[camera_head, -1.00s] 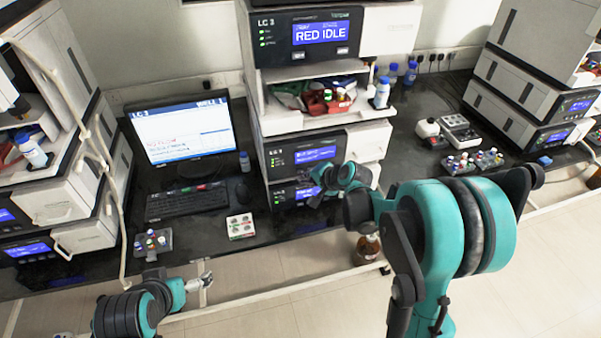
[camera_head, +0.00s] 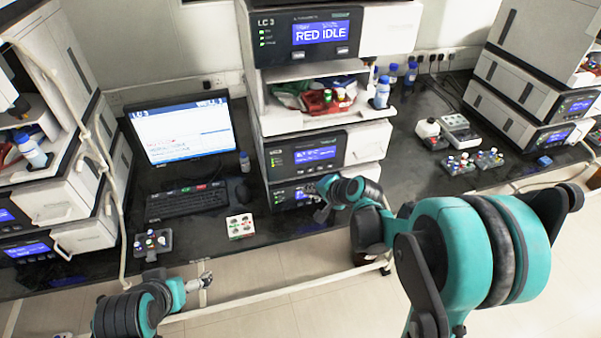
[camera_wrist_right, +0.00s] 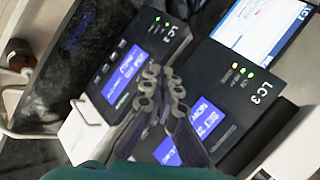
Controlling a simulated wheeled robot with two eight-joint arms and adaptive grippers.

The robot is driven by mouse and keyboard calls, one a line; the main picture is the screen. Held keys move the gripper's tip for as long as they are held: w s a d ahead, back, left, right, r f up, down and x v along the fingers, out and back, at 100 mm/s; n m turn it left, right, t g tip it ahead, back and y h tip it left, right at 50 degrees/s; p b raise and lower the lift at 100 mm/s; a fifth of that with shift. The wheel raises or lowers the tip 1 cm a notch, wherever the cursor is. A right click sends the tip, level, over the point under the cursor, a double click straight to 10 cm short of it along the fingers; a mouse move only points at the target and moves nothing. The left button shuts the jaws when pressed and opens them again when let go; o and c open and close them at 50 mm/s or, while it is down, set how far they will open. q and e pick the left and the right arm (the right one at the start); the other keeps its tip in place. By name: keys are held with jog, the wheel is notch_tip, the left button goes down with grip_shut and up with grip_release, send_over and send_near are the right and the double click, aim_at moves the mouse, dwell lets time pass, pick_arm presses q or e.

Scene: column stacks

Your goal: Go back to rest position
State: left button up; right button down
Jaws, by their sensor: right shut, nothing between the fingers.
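My right gripper (camera_head: 322,214) is in front of the lower modules of the middle LC 3 stack (camera_head: 362,146), with the teal right arm reaching in from the right. In the right wrist view the fingers (camera_wrist_right: 158,78) are together and empty, with the stack's blue screens behind them. My left gripper (camera_head: 205,281) is low at the left, over the floor in front of the bench edge. It is small there, and its finger gap is unclear.
The bench holds a monitor (camera_head: 181,130), a keyboard (camera_head: 186,202), a white vial tray (camera_head: 240,226) and a dark vial rack (camera_head: 152,242). More racks (camera_head: 459,164) stand at the right. A brown bottle (camera_wrist_right: 20,58) shows in the right wrist view. Open floor lies in front.

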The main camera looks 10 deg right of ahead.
dwell(0.5)
jog(key=s+r+n+g+h+b, duration=0.1)
jog(key=s+r+n+h, duration=0.3)
jog(key=s+n, duration=0.6)
jog(key=s+b, duration=0.1)
jog(key=s, duration=1.2)
jog(key=shift+s+n+g, duration=0.3)
jog(key=shift+s, duration=0.05)
